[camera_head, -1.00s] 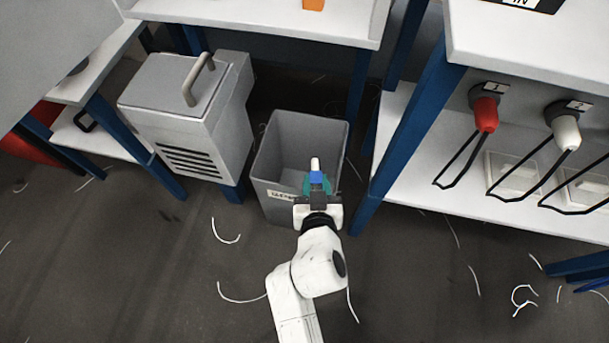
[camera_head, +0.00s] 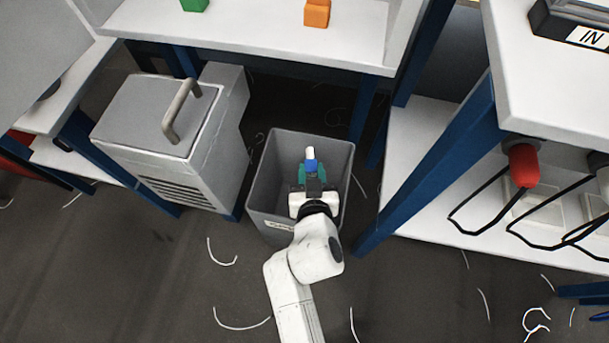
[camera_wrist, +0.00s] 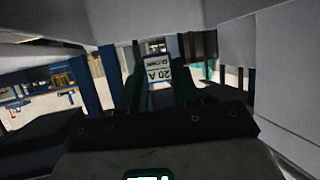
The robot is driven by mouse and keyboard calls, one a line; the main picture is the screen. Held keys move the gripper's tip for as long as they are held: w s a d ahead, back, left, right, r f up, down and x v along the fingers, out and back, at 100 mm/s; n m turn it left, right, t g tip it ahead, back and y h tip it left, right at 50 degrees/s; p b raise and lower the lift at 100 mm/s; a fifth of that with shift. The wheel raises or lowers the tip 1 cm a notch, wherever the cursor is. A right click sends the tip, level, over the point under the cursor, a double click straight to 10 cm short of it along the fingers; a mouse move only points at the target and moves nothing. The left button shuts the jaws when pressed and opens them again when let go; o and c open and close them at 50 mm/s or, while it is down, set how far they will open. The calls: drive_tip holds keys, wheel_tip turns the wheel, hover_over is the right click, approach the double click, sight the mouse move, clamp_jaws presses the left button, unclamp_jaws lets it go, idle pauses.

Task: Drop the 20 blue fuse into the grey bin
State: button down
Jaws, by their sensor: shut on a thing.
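The blue fuse (camera_head: 311,166) has a white end and is held in my gripper (camera_head: 311,172), between its teal fingers. In the wrist view the fuse (camera_wrist: 160,72) shows a label reading "20 A", upside down, between the dark fingers. The grey bin (camera_head: 272,178) stands open on the floor. In the head view my gripper and the fuse appear over the bin's opening, inside its rim. How high they are above the bin floor is hard to tell.
A grey cabinet with a handle (camera_head: 165,120) stands left of the bin. A blue table leg (camera_head: 430,165) and a white shelf (camera_head: 425,185) are to the right. A white bench (camera_head: 270,35) with an orange block (camera_head: 317,12) and a green block (camera_head: 194,5) is behind.

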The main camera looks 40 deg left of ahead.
wheel_tip(320, 180, down, 4)
drive_tip(key=shift+r+b, duration=0.2)
drive_tip(key=shift+b, duration=1)
drive_tip(key=c, duration=0.7)
unclamp_jaws()
drive_tip(key=shift+c, duration=0.2)
drive_tip(key=p+v, duration=0.3)
drive_tip(key=v, duration=0.8)
drive_tip(key=shift+p, duration=0.35)
drive_tip(key=shift+w, duration=0.1)
